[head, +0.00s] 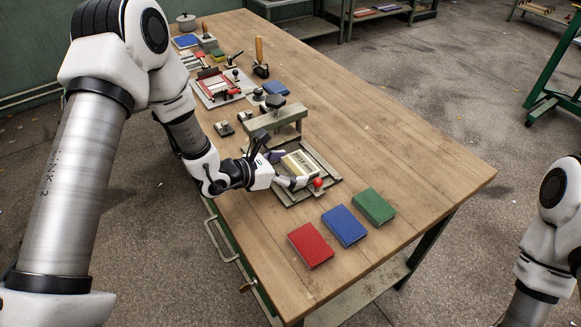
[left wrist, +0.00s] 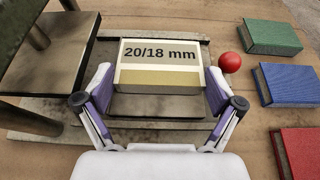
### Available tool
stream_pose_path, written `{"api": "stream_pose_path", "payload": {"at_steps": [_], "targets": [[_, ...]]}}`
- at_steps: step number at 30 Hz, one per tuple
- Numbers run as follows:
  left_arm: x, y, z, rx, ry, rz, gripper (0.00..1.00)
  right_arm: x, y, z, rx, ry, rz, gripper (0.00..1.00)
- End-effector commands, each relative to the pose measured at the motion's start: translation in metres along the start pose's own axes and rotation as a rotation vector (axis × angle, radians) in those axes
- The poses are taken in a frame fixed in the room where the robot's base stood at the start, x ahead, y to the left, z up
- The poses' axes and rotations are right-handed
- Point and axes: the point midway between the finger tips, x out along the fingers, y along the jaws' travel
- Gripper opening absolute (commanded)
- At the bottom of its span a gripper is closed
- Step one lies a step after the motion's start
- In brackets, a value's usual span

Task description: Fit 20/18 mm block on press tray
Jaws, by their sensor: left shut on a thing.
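The 20/18 mm block (head: 300,164) is pale with a tan front face, and its label reads upright in the left wrist view (left wrist: 160,53). My left gripper (head: 283,169) is shut on it, with a finger at each side; the two fingers also show in the left wrist view (left wrist: 160,90). The block is over the dark press tray (left wrist: 158,106), roughly square to it. I cannot tell whether it rests on the tray or hangs slightly above. A red ball knob (head: 318,183) sits at the tray's right side, close to the block. My right gripper is out of view.
The green press frame (head: 275,121) stands just behind the tray. Red (head: 310,246), blue (head: 344,225) and green (head: 374,206) books lie in front. Tools and fixtures crowd the far end. The table's right side is clear.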

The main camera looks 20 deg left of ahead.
Motion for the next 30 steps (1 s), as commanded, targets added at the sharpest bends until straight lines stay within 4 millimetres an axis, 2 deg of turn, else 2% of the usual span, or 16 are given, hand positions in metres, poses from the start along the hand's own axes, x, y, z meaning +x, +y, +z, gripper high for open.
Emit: {"api": "stream_pose_path", "payload": {"at_steps": [30], "targets": [[0.001, 0.0, -0.0026, 0.0, 0.0, 0.0, 0.57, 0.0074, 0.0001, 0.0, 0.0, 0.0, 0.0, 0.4]]}}
